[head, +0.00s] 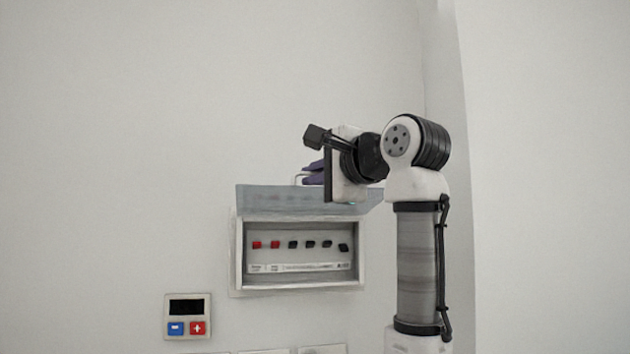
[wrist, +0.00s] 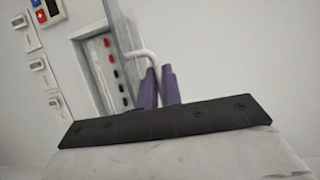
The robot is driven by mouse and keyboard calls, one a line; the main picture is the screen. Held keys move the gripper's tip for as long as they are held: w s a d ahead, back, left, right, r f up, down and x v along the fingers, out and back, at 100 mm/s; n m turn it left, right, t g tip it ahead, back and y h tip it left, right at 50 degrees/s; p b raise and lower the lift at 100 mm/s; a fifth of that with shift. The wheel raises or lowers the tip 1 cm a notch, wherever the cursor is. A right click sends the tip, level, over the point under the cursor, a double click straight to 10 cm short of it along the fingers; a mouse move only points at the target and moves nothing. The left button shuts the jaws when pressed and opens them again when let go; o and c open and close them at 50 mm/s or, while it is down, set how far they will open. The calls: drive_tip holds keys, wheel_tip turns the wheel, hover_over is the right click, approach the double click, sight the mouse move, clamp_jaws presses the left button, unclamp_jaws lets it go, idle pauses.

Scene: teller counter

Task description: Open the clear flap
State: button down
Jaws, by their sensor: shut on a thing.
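The clear flap (head: 270,199) is swung up along the top of a white wall box (head: 237,262), and the box front stands uncovered. In the wrist view the flap (wrist: 120,28) is seen nearly edge-on, standing out from the box. A pale bent handle (wrist: 144,54) is fixed to it. My gripper (wrist: 158,84) has purple fingers and is shut on this handle. In the head view my gripper (head: 313,174) is above the box, and part of the handle (head: 298,178) shows beside the fingers. My wrist hides the right part of the flap.
Inside the box is a row of red and black switches (head: 293,244) above a label strip (head: 300,267). A keypad (head: 187,315) with a dark display, a blue button and a red button is on the wall at lower left. The wall at left is bare.

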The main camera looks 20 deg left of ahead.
drive_tip(key=c, duration=1.9)
unclamp_jaws()
drive_tip(key=shift+d, duration=0.1)
drive_tip(key=b+v, duration=0.5)
drive_tip(key=v, duration=0.9)
